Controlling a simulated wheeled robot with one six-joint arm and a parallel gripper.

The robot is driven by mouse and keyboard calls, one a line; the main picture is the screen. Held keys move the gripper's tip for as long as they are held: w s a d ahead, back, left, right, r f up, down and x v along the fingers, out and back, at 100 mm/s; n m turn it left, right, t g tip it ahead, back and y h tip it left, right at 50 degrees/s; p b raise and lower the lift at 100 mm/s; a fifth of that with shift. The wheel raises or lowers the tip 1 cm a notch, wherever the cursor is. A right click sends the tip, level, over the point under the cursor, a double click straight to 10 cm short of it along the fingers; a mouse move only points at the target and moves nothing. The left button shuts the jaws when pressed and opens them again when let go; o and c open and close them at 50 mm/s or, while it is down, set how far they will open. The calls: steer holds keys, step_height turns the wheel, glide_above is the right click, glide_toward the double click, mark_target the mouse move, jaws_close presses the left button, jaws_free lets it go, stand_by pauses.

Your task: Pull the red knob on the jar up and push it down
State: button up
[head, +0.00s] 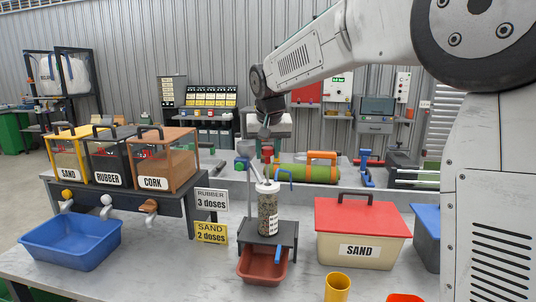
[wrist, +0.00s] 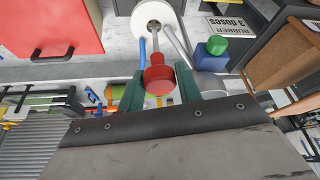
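The jar (head: 268,212) is a clear cylinder of dark grains with a white lid and label. It stands upright on a small dark stand. A thin rod rises from its lid to the red knob (head: 267,153). In the wrist view the knob (wrist: 158,76) sits between my two green fingers, with the white lid (wrist: 154,18) beyond it. My gripper (wrist: 160,82) looks closed on the knob, a finger against each side. In the head view my gripper (head: 267,138) is straight above the jar, and its fingers are hard to make out.
A reddish tray (head: 263,266) sits under the stand. SAND, RUBBER and CORK dispensers (head: 168,160) and a blue bin (head: 70,243) are at left. A red-lidded SAND box (head: 361,222) is at right, a yellow cup (head: 338,288) in front. A blue hooked rod stands beside the knob.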

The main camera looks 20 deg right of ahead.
steer(key=shift+o, duration=1.2)
steer(key=shift+s+r, duration=0.1)
steer(key=shift+r, duration=0.1)
steer(key=shift+f, duration=0.1)
steer(key=v, duration=0.7)
steer(key=shift+s+r, duration=0.2)
steer(key=shift+r, duration=0.15)
